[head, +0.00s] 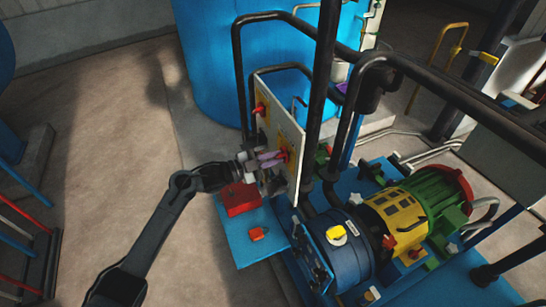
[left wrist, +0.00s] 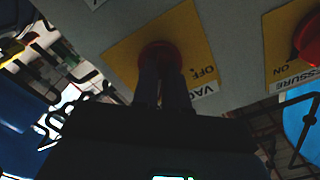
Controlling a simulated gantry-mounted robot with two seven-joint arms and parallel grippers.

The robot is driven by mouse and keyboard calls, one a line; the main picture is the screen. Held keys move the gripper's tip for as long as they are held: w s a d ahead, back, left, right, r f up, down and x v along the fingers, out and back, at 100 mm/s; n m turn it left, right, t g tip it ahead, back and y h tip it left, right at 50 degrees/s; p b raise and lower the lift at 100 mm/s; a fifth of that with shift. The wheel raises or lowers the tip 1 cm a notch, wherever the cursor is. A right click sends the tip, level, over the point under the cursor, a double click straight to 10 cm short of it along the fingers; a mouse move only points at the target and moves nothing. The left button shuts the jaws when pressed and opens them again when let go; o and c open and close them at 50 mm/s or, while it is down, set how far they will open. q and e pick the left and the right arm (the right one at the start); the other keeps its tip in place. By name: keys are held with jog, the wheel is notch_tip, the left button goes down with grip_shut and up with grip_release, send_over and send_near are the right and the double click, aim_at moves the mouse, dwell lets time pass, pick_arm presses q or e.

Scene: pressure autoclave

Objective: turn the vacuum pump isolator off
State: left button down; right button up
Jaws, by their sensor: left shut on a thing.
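The vacuum pump isolator is a red rotary knob (left wrist: 163,52) on a yellow plate (left wrist: 121,54). The plate shows "OFF", and a partly hidden white label (left wrist: 205,90) beginning "VAC" sits at its edge. In the head view its red knob (head: 284,155) is on the panel's near part. My left gripper (head: 275,158) reaches the panel from the left and is shut on this knob; its two dark fingers also show in the left wrist view (left wrist: 163,78). The fingers cover much of the knob, so I cannot tell its exact setting. My right gripper is not in view.
A second red knob (left wrist: 309,40) sits on another yellow plate marked "ON" and "PRESSURE". The pale panel (head: 290,118) stands beside dark pipes.

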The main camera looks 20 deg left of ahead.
pick_arm(q)
jog(key=n+p, duration=0.3)
jog(key=n, duration=0.1)
jog(key=shift+r, duration=0.2)
jog(key=n+p, duration=0.3)
jog(key=n, duration=0.1)
jog(key=shift+n, duration=0.3)
jog(key=n+p, duration=0.2)
jog(key=n, duration=0.2)
jog(key=shift+n, duration=0.3)
jog(key=shift+f+n+p, duration=0.15)
jog(key=shift+n+p, duration=0.8)
jog(key=shift+n, duration=0.95)
jog(key=c, duration=1.2)
grip_release()
jog(key=shift+o, duration=0.2)
jog(key=shift+a+f, duration=0.1)
